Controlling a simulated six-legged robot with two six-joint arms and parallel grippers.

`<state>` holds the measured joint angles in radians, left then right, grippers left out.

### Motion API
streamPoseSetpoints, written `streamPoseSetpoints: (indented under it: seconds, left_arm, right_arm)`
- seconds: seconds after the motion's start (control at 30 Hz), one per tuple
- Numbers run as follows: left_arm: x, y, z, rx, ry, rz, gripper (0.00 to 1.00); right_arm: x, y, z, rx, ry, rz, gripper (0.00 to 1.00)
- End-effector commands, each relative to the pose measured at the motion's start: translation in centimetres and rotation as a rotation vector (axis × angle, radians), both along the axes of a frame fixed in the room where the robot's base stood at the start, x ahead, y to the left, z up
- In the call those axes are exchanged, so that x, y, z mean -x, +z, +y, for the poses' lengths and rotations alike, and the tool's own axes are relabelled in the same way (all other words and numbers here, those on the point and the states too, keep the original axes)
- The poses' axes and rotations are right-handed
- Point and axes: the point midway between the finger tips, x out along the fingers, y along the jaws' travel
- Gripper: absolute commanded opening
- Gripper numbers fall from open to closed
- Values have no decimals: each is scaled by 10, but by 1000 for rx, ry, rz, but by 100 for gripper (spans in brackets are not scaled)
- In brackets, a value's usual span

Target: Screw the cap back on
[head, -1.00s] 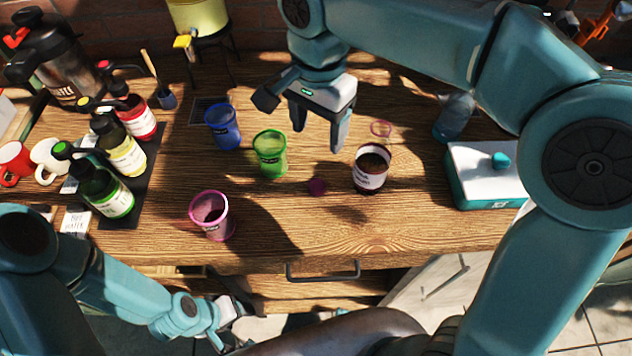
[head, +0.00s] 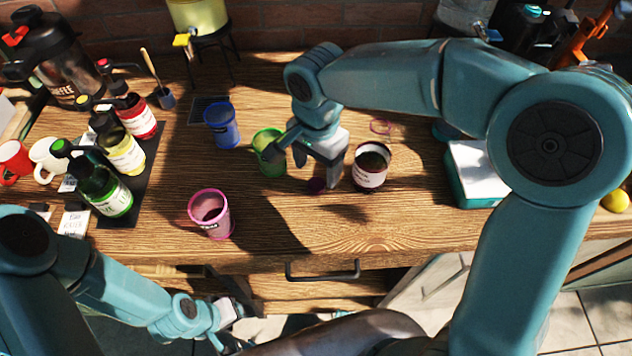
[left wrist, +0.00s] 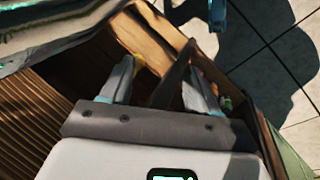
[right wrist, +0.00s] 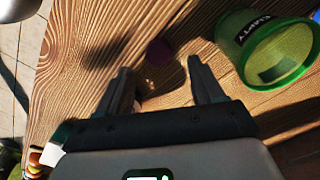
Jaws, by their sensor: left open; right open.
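A small purple cap (head: 316,185) lies on the wooden table; it also shows just beyond my right fingertips in the right wrist view (right wrist: 158,52). An open jar (head: 370,172) with a white label and dark contents stands upright to its right. My right gripper (head: 317,165) is open and empty, pointing down low over the table by the cap. It is apart from the cap in the right wrist view. My left gripper (head: 230,322) hangs in front of the table, below its edge; its spread, empty fingers (left wrist: 160,82) show in the left wrist view.
A green cup (head: 268,160) stands close left of my right gripper. A blue cup (head: 222,128) and a pink cup (head: 210,218) stand further left. A teal and white box (head: 475,178) is at the right. The front middle of the table is clear.

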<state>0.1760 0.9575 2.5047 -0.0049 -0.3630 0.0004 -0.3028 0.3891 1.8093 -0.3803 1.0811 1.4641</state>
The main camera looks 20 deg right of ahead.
Motion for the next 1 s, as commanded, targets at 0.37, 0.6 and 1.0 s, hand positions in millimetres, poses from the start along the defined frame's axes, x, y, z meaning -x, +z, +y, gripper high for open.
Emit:
streamPoseSetpoints:
  seconds: [0.37,0.6,1.0]
  left_arm:
    - [0,4,0,0,0,0,61]
    - [0,4,0,0,0,0,61]
    - [0,4,0,0,0,0,61]
  right_arm:
    - [2,-41,1,-1,0,2,67]
    - [2,-41,1,-1,0,2,67]
    - [2,-41,1,-1,0,2,8]
